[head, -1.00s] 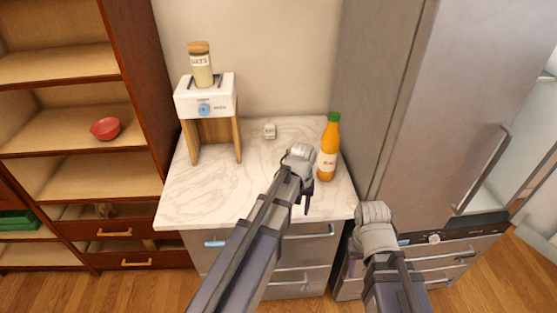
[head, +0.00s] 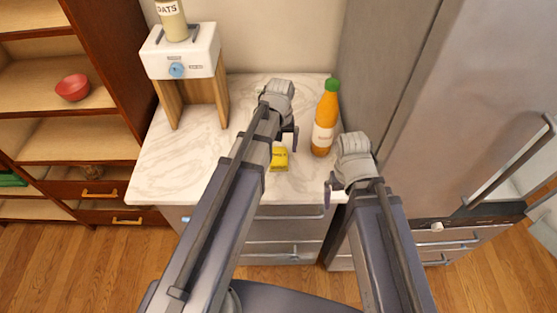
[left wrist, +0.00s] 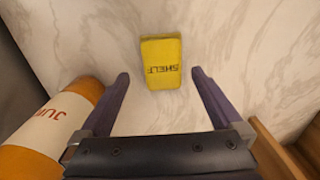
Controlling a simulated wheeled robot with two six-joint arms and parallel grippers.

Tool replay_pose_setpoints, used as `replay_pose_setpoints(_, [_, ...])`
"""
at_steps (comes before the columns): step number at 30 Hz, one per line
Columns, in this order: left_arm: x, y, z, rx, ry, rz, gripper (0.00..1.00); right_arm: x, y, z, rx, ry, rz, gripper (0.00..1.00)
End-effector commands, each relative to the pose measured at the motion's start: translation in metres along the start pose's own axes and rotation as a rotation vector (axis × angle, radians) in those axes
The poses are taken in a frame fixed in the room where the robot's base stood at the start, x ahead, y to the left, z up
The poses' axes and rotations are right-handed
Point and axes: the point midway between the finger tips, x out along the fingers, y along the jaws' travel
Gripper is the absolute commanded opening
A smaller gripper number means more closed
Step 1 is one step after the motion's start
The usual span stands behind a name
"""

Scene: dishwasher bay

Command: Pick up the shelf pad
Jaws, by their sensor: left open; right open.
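The shelf pad (head: 279,160) is a small yellow block on the marble counter, partly covered by my left arm in the head view. In the left wrist view the shelf pad (left wrist: 161,63) shows whole, with dark "SHELF" lettering. It lies beyond the fingertips, about midway between them. My left gripper (head: 281,136) is above the counter near the pad. In the left wrist view its fingers (left wrist: 160,78) are spread with nothing between them. My right gripper (head: 338,192) is open at the counter's front right edge, apart from the pad.
An orange juice bottle (head: 325,122) stands right of my left gripper, close to it. A white-topped stand (head: 183,52) with an oats jar (head: 172,20) is at the counter's back left. The fridge (head: 440,110) bounds the right side. The counter's front left (head: 165,180) is clear.

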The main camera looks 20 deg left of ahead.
Motion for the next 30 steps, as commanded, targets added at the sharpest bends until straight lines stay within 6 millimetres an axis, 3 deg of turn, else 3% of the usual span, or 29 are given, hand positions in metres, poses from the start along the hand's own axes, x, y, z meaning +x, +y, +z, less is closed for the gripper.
replay_pose_setpoints(8, [0.008, -0.001, -0.001, 0.000, 0.000, 0.000, 1.00, 0.008, -0.001, -0.001, 0.000, 0.000, 0.000, 1.00])
replay_pose_setpoints(21, [0.056, -0.004, -0.004, 0.000, 0.000, 0.000, 1.00, 0.055, -0.005, -0.004, 0.001, 0.000, 0.000, 1.00])
replay_pose_setpoints(30, [0.054, -0.004, -0.003, 0.000, 0.000, 0.000, 0.98, 0.054, -0.005, -0.003, 0.001, 0.000, 0.000, 1.00])
